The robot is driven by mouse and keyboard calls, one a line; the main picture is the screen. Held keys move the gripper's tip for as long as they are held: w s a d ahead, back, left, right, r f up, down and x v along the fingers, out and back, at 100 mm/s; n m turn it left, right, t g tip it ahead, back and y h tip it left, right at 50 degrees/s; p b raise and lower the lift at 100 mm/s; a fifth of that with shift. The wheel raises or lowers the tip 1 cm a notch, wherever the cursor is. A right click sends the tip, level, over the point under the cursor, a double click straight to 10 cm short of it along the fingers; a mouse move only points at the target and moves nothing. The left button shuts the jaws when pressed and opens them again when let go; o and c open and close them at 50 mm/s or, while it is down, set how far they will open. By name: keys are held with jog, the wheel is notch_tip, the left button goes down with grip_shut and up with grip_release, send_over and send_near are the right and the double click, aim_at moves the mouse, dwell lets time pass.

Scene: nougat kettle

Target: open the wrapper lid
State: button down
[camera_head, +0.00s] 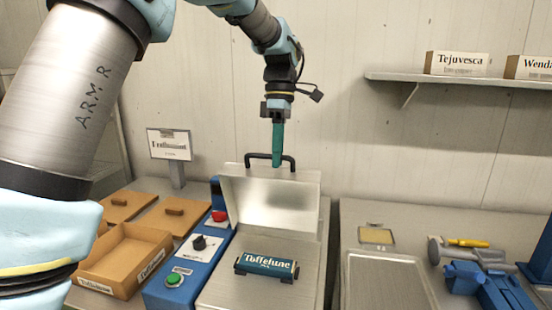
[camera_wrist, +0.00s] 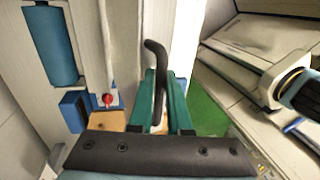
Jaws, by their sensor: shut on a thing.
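The wrapper lid (camera_head: 272,203) stands raised at the back of the metal wrapper, with its bare metal face toward the head camera. Its black handle (camera_head: 287,158) is at the top edge. My gripper (camera_head: 278,163), with teal fingers, comes down from above and is shut on the handle. In the wrist view the black handle (camera_wrist: 154,48) runs between the teal fingers of my gripper (camera_wrist: 164,82). A teal bar labelled Toffelune (camera_head: 266,265) lies on the wrapper's bed in front of the lid. The fingertips are partly hidden by the handle.
A blue control box (camera_head: 190,262) with red and green buttons and a black knob adjoins the wrapper on the left. A cardboard tray (camera_head: 125,262) is further left. Blue tools (camera_head: 490,285) lie on the right bench. A shelf (camera_head: 400,77) holds boxes at upper right.

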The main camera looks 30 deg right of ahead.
jog(key=shift+f, duration=0.2)
jog(key=c, duration=0.9)
grip_release()
jog(key=shift+o, duration=0.2)
jog(key=shift+r, duration=0.1)
jog(key=shift+d, duration=0.1)
jog(key=b+v, duration=0.1)
jog(key=v, duration=0.9)
jog(key=shift+w+r+b, duration=0.15)
jog(key=shift+r+b, duration=0.2)
jog(key=shift+b, duration=0.05)
jog(key=shift+c, duration=0.3)
